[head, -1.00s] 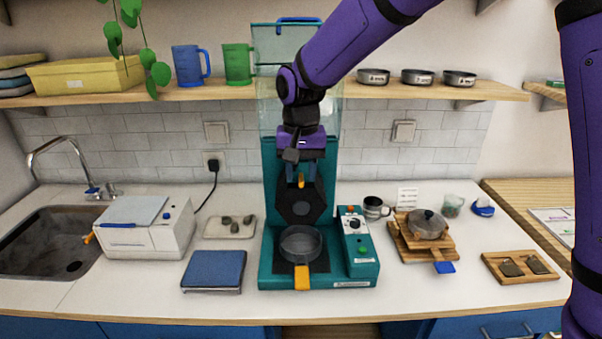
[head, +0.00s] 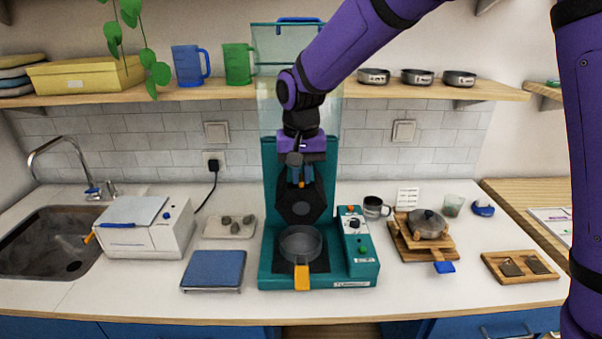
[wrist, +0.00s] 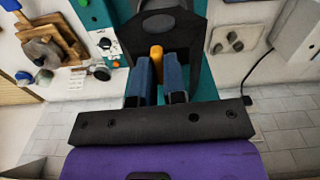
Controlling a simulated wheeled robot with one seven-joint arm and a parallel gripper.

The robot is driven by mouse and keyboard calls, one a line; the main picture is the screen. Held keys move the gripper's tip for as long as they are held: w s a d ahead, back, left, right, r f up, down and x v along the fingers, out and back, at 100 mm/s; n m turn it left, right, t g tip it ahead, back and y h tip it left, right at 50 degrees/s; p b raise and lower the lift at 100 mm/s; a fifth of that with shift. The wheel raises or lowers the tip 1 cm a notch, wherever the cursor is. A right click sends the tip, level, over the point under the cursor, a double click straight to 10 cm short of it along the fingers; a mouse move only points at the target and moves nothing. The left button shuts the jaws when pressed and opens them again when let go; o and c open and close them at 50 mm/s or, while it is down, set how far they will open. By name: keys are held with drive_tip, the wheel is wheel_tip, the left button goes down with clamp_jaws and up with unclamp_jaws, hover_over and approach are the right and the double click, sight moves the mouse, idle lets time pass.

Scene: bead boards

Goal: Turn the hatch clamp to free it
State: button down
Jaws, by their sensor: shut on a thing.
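The hatch (head: 300,208) is a dark six-sided plate on the front of the teal machine (head: 270,200), above a round grey pan. The hatch clamp (wrist: 156,53) shows as an orange lever in the wrist view. My gripper (wrist: 159,75) has its two blue fingers on either side of the lever and is shut on it. In the head view my gripper (head: 299,178) is in front of the machine's column, at the hatch's upper edge. The clamp's base is mostly hidden by my fingers.
The pan (head: 300,244) with an orange handle sits below the hatch. A control panel (head: 355,225) stands to its right. A blue-topped scale (head: 214,268) and a white machine (head: 150,235) are at left; wooden boards (head: 425,250) are at right. A shelf (head: 220,94) runs behind my arm.

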drive_tip(key=n, duration=0.4)
drive_tip(key=shift+n, duration=0.3)
drive_tip(key=n, duration=0.9)
drive_tip(key=shift+n, duration=1.8)
drive_tip(key=c, duration=1.2)
unclamp_jaws()
